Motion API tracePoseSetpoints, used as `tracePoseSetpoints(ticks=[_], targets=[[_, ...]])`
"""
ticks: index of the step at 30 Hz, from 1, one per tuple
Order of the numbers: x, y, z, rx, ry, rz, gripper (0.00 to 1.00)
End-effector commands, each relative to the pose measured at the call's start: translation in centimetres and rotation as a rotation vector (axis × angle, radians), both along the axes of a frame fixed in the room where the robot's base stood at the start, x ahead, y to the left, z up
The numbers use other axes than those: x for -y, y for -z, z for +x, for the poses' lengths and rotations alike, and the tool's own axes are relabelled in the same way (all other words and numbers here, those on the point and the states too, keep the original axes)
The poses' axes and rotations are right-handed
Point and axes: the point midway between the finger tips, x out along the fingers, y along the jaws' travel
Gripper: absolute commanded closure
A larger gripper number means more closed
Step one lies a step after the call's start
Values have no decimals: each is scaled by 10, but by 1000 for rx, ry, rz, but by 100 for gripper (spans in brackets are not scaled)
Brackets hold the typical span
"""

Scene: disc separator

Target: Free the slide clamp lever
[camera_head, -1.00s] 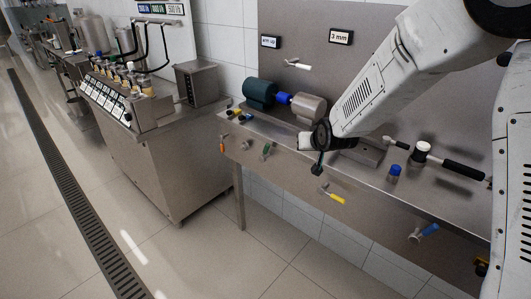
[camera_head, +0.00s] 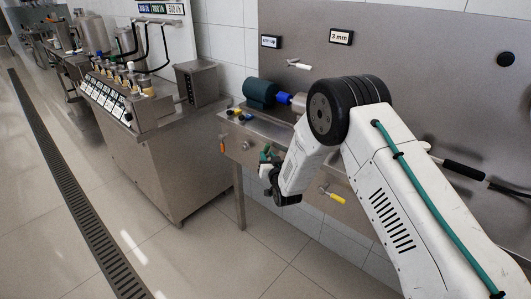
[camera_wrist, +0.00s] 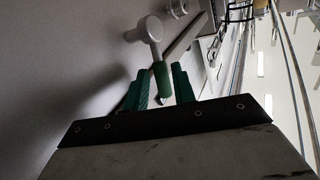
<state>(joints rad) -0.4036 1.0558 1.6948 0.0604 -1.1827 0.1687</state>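My gripper (camera_head: 266,172) is at the front panel of the steel bench, at the lever with the green grip. In the wrist view this green-gripped lever (camera_wrist: 161,78) hangs from a pale round hub, its grip between my two green fingers (camera_wrist: 160,90). A narrow gap shows on each side of the grip, so the gripper looks open around it. In the head view my gripper mostly hides this lever. An orange lever (camera_head: 222,146) is to its left and a yellow lever (camera_head: 335,198) to its right. No readable label shows which is the slide clamp lever.
A dark green motor (camera_head: 260,92) with a blue coupling (camera_head: 284,98) sits on the bench above. The floor in front is clear. My arm covers the bench's right part.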

Motion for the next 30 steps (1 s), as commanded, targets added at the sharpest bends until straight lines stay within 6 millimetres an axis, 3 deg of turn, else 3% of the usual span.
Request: tracePoseSetpoints(ticks=[6, 17, 21, 26, 30], targets=[[-10, 0, 28, 0, 0, 0, 74], [-12, 0, 35, -2, 1, -1, 74], [-12, 0, 35, -2, 1, -1, 100], [-14, 0, 34, -1, -1, 1, 100], [-26, 1, 30, 11, -14, 14, 100]])
